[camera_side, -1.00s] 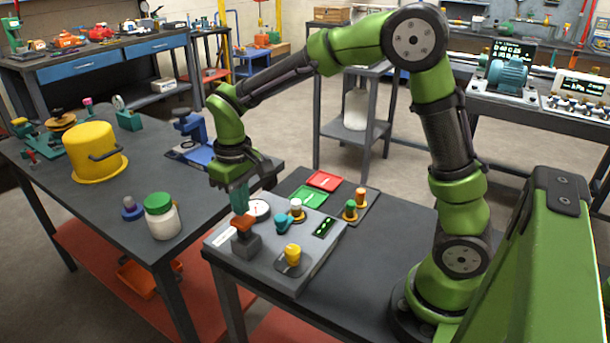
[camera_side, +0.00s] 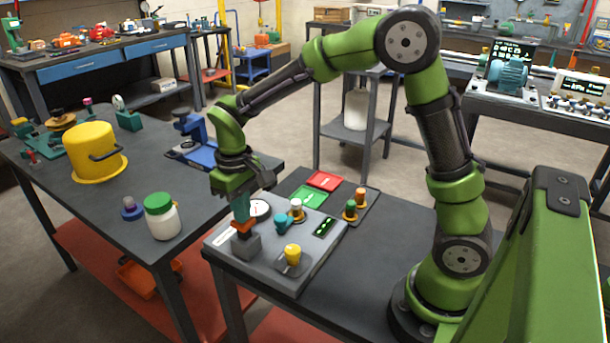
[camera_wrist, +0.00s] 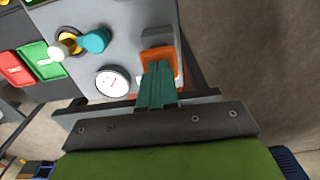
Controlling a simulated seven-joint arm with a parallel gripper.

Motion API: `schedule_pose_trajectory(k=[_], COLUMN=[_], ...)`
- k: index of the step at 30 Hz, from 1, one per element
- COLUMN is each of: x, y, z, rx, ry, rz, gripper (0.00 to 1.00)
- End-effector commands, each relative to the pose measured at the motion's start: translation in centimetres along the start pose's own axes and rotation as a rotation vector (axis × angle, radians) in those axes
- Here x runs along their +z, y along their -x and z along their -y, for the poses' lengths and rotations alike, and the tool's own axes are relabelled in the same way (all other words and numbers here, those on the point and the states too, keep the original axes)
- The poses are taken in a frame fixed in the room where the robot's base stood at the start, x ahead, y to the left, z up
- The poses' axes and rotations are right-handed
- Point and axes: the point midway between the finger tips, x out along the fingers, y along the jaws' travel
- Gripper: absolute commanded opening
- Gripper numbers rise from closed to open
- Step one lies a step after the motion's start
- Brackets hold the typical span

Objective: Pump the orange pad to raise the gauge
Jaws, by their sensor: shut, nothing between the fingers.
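The orange pad (camera_side: 236,233) sits on a dark block at the left front of the grey panel (camera_side: 262,281). My gripper (camera_side: 243,220) is shut and empty, with its teal fingertips on or just over the pad; contact is hard to judge. In the wrist view the fingertips (camera_wrist: 157,70) overlap the orange pad (camera_wrist: 158,55) and hide part of it. The round white gauge (camera_wrist: 112,82) shows a small reddish needle.
The panel also carries a teal knob (camera_side: 283,224), a yellow knob (camera_side: 292,254) and a green-lit display (camera_side: 325,227). Red (camera_side: 325,180) and green (camera_side: 308,196) plates lie behind it. A white jar with a green lid (camera_side: 161,216) stands on the left bench.

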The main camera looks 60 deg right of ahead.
Motion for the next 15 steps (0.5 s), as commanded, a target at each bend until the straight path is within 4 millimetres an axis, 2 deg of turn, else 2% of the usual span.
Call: schedule_pose_trajectory(k=[10,15], x=[0.0,0.0], y=[-1.9,-1.8], z=[0.0,0.0], rx=[0.001,0.001], ry=[0.001,0.001], rz=[0.002,0.001], gripper=[0.0,0.0])
